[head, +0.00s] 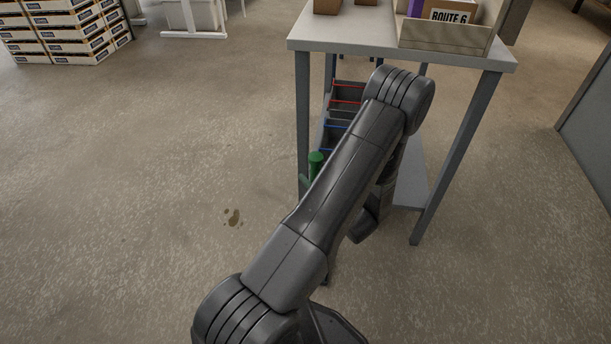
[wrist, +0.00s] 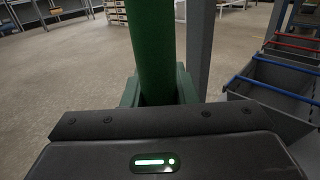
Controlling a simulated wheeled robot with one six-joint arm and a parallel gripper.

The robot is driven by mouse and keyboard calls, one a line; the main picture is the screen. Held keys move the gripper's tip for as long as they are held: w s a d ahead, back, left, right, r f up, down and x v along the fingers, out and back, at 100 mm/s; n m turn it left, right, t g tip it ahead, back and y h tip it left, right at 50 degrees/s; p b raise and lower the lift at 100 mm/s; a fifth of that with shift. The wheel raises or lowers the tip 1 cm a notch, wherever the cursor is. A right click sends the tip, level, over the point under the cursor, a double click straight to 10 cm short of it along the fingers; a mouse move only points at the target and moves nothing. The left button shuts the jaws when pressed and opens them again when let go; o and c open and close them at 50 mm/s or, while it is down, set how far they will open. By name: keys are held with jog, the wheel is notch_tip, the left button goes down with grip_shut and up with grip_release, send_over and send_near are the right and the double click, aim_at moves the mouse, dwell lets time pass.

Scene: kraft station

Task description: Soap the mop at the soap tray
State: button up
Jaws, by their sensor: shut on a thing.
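A green pole, which looks like the mop's handle (wrist: 152,45), stands about upright in the middle of the wrist view. My gripper (wrist: 157,92) is shut on it, with green finger pieces on both sides. In the head view the top of the green handle (head: 316,163) shows just left of my arm, beside the table's left front leg. My arm hides the gripper there. The mop's head is out of sight in both views. I cannot make out a soap tray for certain.
Grey bins with red and blue bars (head: 345,105) stand under a grey table (head: 345,35); they show at right in the wrist view (wrist: 275,85). A table leg (wrist: 199,45) is close right of the handle. A brown stain (head: 232,217) marks the open floor at left.

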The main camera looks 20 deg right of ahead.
jog(key=shift+f+b, duration=1.5)
jog(key=shift+f, duration=1.15)
jog(key=shift+f+b, duration=0.55)
jog(key=shift+f, duration=0.05)
jog(key=shift+r, duration=0.1)
notch_tip(320, 180, up, 8)
jog(key=p, duration=0.4)
jog(key=shift+p, duration=0.4)
